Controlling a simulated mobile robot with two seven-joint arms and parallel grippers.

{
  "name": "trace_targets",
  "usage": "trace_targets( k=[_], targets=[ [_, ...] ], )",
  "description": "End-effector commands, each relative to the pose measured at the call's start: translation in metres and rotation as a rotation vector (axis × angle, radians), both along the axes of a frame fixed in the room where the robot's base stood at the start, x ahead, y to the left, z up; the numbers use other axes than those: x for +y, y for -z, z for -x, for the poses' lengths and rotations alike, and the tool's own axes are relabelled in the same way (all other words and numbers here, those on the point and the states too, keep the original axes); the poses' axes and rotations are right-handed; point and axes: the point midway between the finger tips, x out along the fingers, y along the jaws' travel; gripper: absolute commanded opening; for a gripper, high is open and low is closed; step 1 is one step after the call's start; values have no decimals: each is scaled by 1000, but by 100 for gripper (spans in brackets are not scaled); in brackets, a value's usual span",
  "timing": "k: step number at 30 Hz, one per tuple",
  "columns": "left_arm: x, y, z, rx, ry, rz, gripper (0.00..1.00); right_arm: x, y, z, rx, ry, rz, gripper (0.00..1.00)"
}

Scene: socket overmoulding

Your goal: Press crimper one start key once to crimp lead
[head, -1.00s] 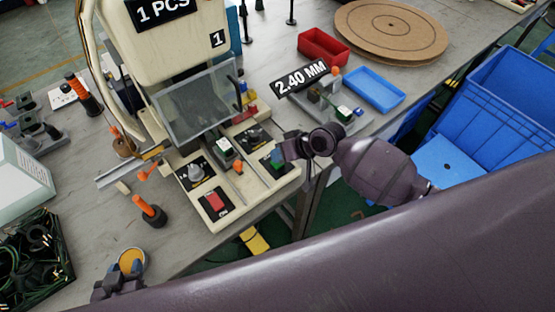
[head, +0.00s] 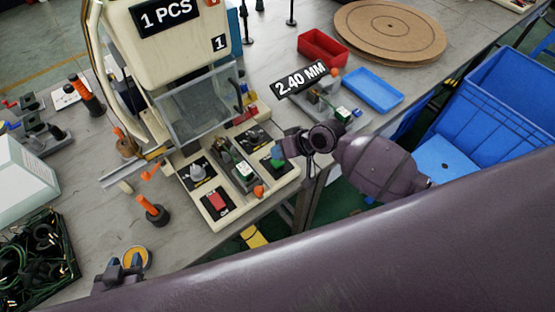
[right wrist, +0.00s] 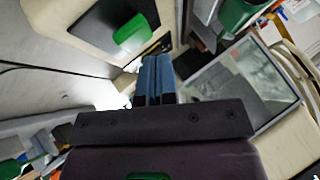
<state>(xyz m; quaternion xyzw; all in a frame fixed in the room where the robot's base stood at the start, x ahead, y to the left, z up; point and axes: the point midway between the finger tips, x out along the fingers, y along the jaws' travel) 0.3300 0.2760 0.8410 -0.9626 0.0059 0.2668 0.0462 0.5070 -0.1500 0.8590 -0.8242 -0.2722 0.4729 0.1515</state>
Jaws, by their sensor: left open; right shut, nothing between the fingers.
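Crimper one (head: 170,50) is the cream machine marked "1", and its display reads "1 PCS". Its start key, a green button (head: 277,163), sits on a black plate at the base's right front corner. It also shows as a green cap in the right wrist view (right wrist: 130,30). My right gripper (head: 279,149) is shut and empty, with blue fingertips close to the key; I cannot tell whether they touch. A slide with a green and white part (head: 243,169) and an orange knob (head: 258,191) lies beside the key. My left gripper (head: 124,264) is open at lower left.
A clear guard (head: 198,102) hangs over the crimper's front. A red switch (head: 216,201) and a dial (head: 197,173) are on the base. A "2.40 MM" sign (head: 300,80), red bin (head: 322,47) and blue tray (head: 372,90) stand to the right. Cables fill a crate at lower left.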

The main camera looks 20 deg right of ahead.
Motion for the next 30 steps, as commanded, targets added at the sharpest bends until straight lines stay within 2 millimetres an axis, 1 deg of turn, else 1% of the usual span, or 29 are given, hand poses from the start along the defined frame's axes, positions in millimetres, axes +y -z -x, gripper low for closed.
trace_targets(
  k=[5, 13, 21, 30],
  targets=[
    [0, -7, 0, 0, 0, 0, 43, 0, -8, 0, -1, 0, 0, 0],
    [0, -29, 2, 5, -1, 1, 43, 0, -30, 0, 1, -1, 0, 0],
    [0, -38, 4, 11, -2, 0, 43, 0, -49, 0, 0, -1, -1, 0],
    [0, -38, 4, 10, -1, 0, 43, 0, -50, 0, 0, 0, 0, 0]
  ],
)
